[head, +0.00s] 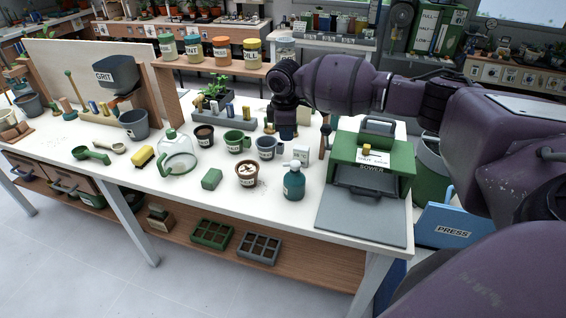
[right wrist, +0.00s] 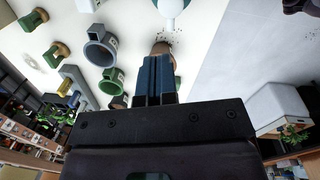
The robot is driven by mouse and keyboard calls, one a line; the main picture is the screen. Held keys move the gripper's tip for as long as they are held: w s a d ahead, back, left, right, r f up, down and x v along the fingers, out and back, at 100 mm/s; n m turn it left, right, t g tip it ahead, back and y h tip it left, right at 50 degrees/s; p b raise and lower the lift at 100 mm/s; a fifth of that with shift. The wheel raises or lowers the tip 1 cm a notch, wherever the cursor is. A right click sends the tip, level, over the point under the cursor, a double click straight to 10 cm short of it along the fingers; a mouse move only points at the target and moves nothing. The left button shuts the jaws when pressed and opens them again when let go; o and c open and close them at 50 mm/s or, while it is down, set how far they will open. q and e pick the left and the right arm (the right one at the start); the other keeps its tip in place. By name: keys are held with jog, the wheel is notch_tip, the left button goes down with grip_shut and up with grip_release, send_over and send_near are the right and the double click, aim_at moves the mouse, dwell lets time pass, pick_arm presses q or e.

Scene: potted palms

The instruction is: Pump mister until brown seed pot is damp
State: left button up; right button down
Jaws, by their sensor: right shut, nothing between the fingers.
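The teal mister (head: 294,185) with a pale pump top stands upright near the front edge of the bench, left of the green box. The brown seed pot (head: 247,174) stands just left of it, with a white label and dark soil with pale bits on top. My right gripper (head: 287,132) is shut and empty, behind the mister and beside the grey mug, touching neither mister nor pot. In the right wrist view its blue fingers (right wrist: 158,78) are together, partly hiding the brown pot (right wrist: 161,47); the mister's top (right wrist: 172,8) shows beyond. My left gripper is not in view.
The grey mug (head: 266,149), green mug (head: 237,143) and a dark pot (head: 204,136) stand behind the seed pot. The green box (head: 372,160) with a grey tray stands at right.

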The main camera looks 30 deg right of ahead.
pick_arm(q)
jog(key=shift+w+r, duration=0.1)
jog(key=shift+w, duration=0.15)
pick_arm(e)
jog(key=shift+s+d+n+g, duration=0.2)
jog(key=shift+s+n+g, duration=0.25)
jog(key=shift+s, duration=0.35)
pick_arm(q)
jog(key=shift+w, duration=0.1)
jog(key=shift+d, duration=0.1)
